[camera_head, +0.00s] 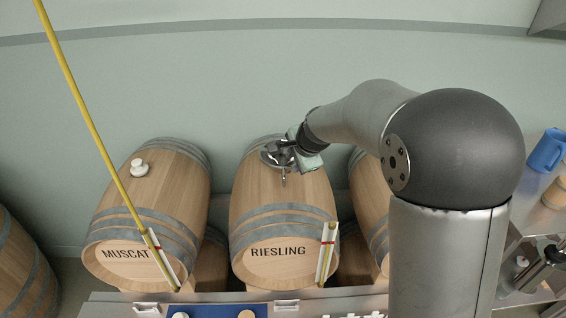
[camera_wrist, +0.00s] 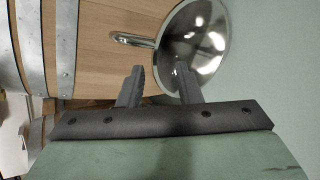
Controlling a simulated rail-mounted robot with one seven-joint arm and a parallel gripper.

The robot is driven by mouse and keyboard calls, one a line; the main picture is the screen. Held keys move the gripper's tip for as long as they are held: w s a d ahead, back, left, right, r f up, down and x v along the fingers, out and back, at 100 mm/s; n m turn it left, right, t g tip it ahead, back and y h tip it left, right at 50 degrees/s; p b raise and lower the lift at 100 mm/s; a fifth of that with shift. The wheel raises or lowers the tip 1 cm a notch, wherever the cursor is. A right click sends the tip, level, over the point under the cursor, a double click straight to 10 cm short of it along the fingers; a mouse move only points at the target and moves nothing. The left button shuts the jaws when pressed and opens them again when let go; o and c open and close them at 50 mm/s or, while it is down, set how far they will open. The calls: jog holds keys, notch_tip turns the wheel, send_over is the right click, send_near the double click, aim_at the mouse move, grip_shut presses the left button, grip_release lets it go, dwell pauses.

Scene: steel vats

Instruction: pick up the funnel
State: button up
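The funnel (camera_head: 270,157) is shiny steel and sits on top of the barrel marked RIESLING (camera_head: 262,205). In the wrist view the funnel's bowl (camera_wrist: 208,42) fills the upper right, with its looped handle (camera_wrist: 128,39) pointing left. My gripper (camera_head: 288,146) is over the funnel in the head view and covers part of it. In the wrist view my gripper (camera_wrist: 160,70) is open, its two fingers apart. The right finger overlaps the bowl, and the near rim shows between the fingers. I cannot tell whether either finger touches the funnel. The funnel's spout is hidden.
A MUSCAT barrel (camera_head: 150,205) with a white bung (camera_head: 139,168) stands to the left. A yellow pole (camera_head: 95,125) leans across it. Another barrel (camera_head: 371,200) is partly behind my arm. The wall is close behind.

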aim_at(290, 168)
jog(key=shift+p+x, duration=0.65)
jog(key=shift+x, duration=2.25)
jog(key=shift+d, duration=0.1)
grip_shut()
